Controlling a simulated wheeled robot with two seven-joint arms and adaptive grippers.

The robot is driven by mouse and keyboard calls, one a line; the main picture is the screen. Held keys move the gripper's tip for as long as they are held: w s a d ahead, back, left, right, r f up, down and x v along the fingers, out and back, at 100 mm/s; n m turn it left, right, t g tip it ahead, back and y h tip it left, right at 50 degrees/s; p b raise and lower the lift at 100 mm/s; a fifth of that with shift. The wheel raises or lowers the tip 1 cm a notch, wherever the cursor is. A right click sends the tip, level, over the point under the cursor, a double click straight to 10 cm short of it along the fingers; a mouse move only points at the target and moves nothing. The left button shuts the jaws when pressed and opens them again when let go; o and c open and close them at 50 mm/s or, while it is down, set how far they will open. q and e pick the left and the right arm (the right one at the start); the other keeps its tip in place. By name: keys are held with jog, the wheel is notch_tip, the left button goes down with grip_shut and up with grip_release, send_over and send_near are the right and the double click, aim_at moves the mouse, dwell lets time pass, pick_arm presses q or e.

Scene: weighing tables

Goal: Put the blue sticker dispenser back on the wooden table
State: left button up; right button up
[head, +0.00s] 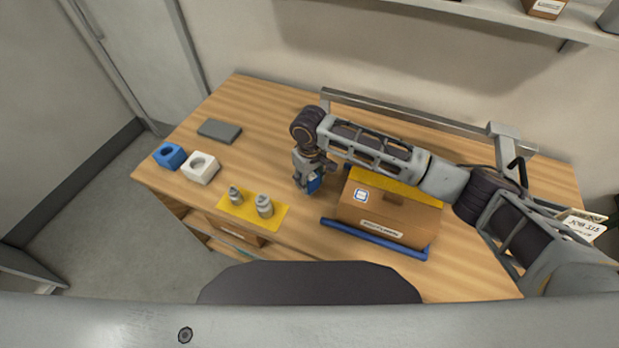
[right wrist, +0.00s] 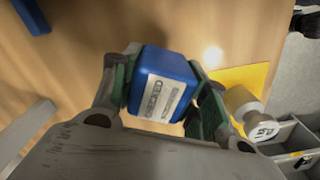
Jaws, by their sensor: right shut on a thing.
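The blue sticker dispenser (right wrist: 160,85) is a small blue block with a white printed label strip. My right gripper (right wrist: 163,95) is shut on it, with a dark green finger pad on each side. In the head view the dispenser (head: 314,184) shows partly below my right gripper (head: 310,176), just left of the cardboard box. It is over the wooden table (head: 262,115); I cannot tell whether it touches the top. My left gripper is not in view.
A cardboard box (head: 385,214) with a blue-and-white sticker stands on a blue tray (head: 375,240). A yellow mat (head: 232,212) holds two grey weights. A blue block (head: 169,156), a white block (head: 201,167) and a grey slab (head: 219,131) stand left. The table's back middle is clear.

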jog(key=shift+f, duration=0.5)
dwell(0.3)
jog(key=o, duration=1)
jog(key=shift+r, duration=0.1)
jog(key=shift+r, duration=5.9)
jog(key=shift+s, duration=0.15)
